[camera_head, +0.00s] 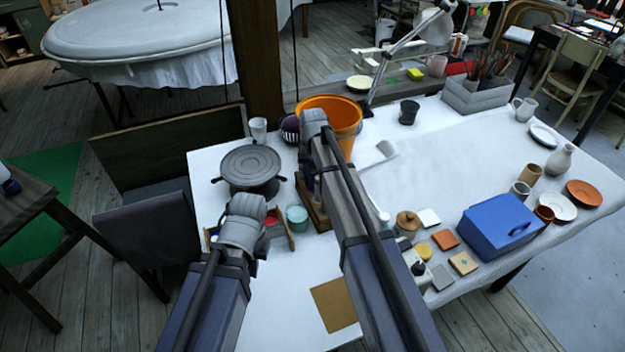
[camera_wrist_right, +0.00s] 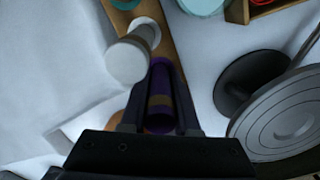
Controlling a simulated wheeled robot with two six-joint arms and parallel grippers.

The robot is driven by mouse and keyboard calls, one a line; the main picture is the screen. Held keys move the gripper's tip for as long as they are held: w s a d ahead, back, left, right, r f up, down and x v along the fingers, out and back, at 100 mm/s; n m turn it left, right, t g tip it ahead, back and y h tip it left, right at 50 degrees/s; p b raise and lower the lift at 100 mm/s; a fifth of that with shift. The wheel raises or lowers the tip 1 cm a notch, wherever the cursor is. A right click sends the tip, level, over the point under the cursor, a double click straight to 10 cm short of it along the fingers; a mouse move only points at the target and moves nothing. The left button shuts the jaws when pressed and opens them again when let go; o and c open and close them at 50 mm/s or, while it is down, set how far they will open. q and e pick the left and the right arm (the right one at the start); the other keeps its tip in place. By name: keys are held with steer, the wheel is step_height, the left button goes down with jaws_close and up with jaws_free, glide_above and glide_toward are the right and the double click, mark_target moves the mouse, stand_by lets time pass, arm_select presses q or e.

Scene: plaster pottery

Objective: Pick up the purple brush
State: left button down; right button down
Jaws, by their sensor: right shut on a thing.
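The purple brush (camera_wrist_right: 160,84) shows in the right wrist view as a dark purple cylinder with a brown band, over a wooden holder (camera_wrist_right: 125,22). My right gripper (camera_wrist_right: 160,112) is shut on it, with one dark finger on each side. Its lower end is hidden. In the head view my right arm covers most of the brush and holder (camera_head: 322,222). My left gripper (camera_head: 245,228) is above the table's left part, near the small tray; its fingers are hidden behind its wrist.
A white cylinder (camera_wrist_right: 127,60) stands close beside the brush. A dark lidded pot (camera_head: 250,165), a teal cup (camera_head: 297,217) and an orange bucket (camera_head: 340,112) are near the arms. A blue box (camera_head: 490,228) stands right. The table's middle right is clear.

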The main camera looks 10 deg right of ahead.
arm_select(q)
steer(key=shift+r, duration=0.1)
stand_by(0.3)
